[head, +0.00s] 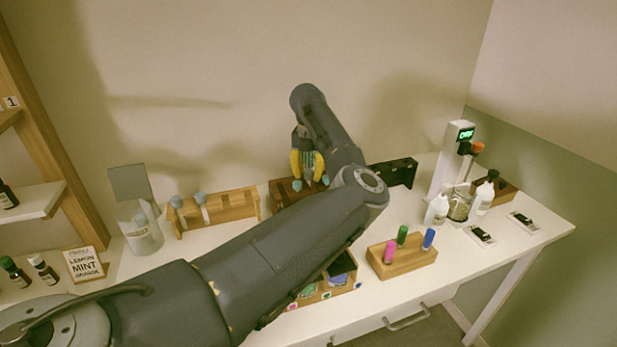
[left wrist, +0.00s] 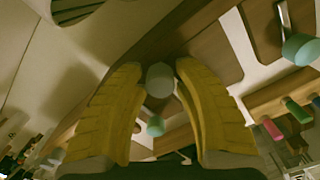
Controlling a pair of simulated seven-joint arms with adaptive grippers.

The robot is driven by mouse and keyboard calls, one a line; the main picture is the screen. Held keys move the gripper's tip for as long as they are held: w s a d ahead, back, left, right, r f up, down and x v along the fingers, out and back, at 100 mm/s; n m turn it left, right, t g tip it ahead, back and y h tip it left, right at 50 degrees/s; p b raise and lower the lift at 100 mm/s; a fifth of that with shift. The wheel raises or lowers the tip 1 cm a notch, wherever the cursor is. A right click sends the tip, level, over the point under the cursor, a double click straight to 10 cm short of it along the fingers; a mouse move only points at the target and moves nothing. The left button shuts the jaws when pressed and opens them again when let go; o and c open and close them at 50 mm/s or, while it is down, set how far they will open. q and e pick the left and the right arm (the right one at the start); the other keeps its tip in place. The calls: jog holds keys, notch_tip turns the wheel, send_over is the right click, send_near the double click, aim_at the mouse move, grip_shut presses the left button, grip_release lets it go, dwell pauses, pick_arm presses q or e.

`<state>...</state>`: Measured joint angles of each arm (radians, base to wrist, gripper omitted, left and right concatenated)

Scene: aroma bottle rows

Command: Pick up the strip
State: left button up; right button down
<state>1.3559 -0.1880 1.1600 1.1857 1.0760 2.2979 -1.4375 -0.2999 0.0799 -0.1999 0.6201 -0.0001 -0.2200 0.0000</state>
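I cannot make out a strip for certain in either view. My left gripper (head: 307,178) points down over a wooden rack (head: 282,196) at the back of the table. In the left wrist view its two yellow fingers (left wrist: 158,68) stand apart. A round grey cap (left wrist: 160,80) shows between the fingertips, with small gaps beside it, and a teal cap (left wrist: 155,126) shows lower down. I cannot tell whether the fingers touch the grey cap. My right gripper is not in view. My left arm hides the middle of the table.
A wooden rack with pale-capped vials (head: 215,208) stands left of the gripper. A glass beaker (head: 142,236) is farther left. A block with pink, green and blue pieces (head: 402,258) sits front right, near white bottles (head: 437,209) and a device (head: 452,160).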

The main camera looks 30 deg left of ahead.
pick_arm(q)
grip_shut()
notch_tip(320, 180, up, 20)
dwell(1.2)
